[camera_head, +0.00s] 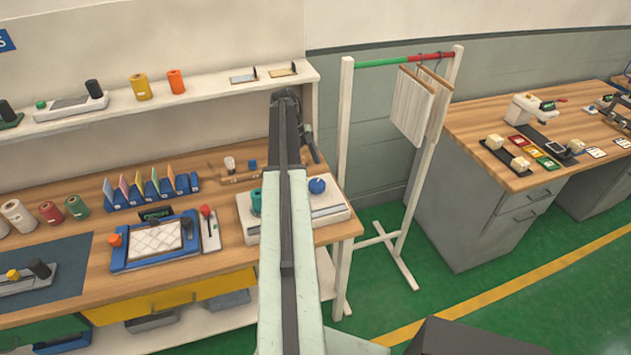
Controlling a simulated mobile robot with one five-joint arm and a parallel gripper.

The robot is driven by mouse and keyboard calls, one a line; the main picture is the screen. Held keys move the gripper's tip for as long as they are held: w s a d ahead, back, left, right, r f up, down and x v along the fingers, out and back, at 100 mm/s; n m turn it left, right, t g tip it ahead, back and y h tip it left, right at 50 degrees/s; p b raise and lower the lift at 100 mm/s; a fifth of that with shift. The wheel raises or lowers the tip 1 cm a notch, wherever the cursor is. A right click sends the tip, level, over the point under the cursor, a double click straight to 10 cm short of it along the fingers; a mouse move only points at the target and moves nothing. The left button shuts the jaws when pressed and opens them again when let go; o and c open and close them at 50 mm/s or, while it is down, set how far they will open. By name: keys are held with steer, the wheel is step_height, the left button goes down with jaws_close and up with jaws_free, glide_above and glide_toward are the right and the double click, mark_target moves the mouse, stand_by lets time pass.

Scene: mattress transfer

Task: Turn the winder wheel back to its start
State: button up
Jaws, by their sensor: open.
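A white box-shaped device (331,215) stands at the right end of the left wooden bench. It carries a teal cylinder (256,201) and a round blue knob (317,186); I cannot tell for sure whether this is the winder, and no wheel shows clearly. My arm crosses in front of it and hides its middle. My gripper (314,154) hangs dark at the far end of the arm, mostly hidden behind it. It appears above and behind the blue knob, apart from it, and holds nothing that I can see.
A blue-framed tray (119,262) with a white quilted pad (155,241) lies left of the device, beside a red-knobbed lever (206,212). A shelf (215,88) runs above the bench. A white rack (345,170) with hanging cloths stands right. Green floor lies clear beyond.

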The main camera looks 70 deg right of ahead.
mark_target(316, 183)
steer(key=b+x, duration=0.6)
steer(key=x, duration=0.1)
steer(key=shift+r, duration=0.1)
steer(key=c, duration=1.4)
